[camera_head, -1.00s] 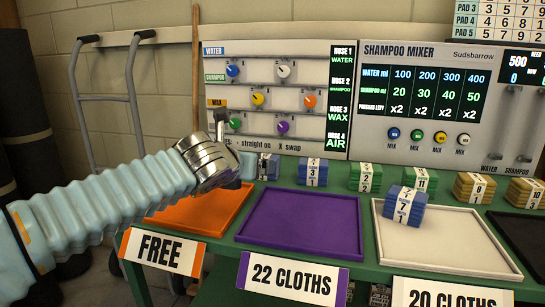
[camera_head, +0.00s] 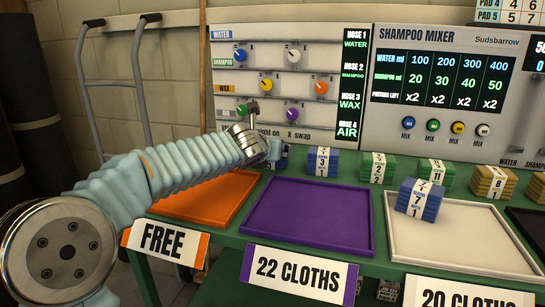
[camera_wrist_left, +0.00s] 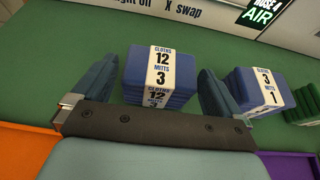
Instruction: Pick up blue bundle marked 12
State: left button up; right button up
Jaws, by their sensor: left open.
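The blue bundle marked 12 (camera_wrist_left: 160,72) stands on the green counter in the left wrist view. Its white band reads cloths 12, mitts 3. My left gripper (camera_wrist_left: 160,66) is open, with one blue-grey finger on each side of the bundle. The bundle is between the fingers, and I cannot tell whether either one touches it. In the head view my left gripper (camera_head: 268,150) is at the back of the counter, and it hides most of this bundle (camera_head: 282,160). My right gripper is not in view.
A blue bundle marked 3 (camera_wrist_left: 262,90) stands close to the right, with green bundles (camera_head: 378,167) beyond. The valve panel (camera_head: 290,85) rises behind. Orange (camera_head: 205,200) and purple (camera_head: 310,215) trays lie in front. A blue bundle marked 7 (camera_head: 419,199) sits on the white tray (camera_head: 460,240).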

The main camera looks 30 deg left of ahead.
pick_arm(q)
jog(key=shift+x, duration=0.8)
jog(key=c, duration=0.8)
jog(key=shift+c, duration=0.2)
jog(key=shift+r, duration=0.1)
